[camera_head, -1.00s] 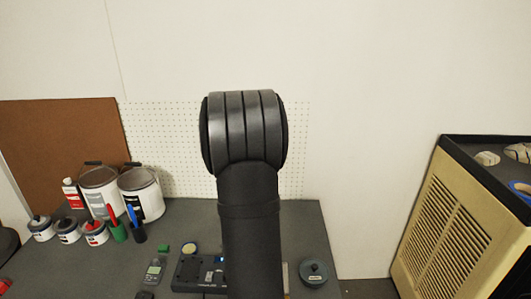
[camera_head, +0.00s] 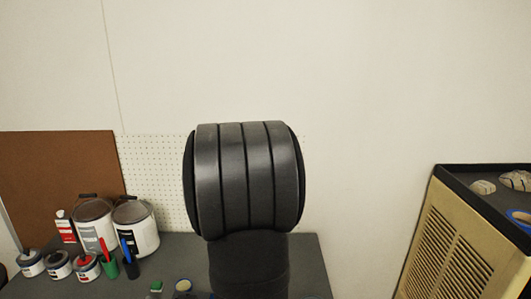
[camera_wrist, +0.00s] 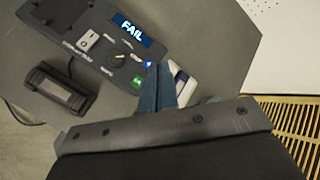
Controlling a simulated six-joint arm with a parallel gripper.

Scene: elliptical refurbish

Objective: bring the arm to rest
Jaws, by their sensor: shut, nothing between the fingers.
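My gripper (camera_wrist: 158,80) shows in the wrist view as two dark blue-grey fingers pressed together, with nothing between them. It is over the bench, beside a dark test device (camera_wrist: 105,45) whose lit screen reads FAIL. The fingers overlap the device's edge in the picture; I cannot tell the height between them. A white and blue item (camera_wrist: 183,82) is partly hidden behind the fingers. In the head view my arm's thick grey joint fills the middle, and the gripper is hidden.
A small black box (camera_wrist: 60,90) lies beside the device. Paint cans (camera_head: 134,226), smaller tins (camera_head: 58,264) and red and blue-handled tools stand at the bench's left. A beige louvered cabinet (camera_head: 455,245) stands at the right. The wall space above is clear.

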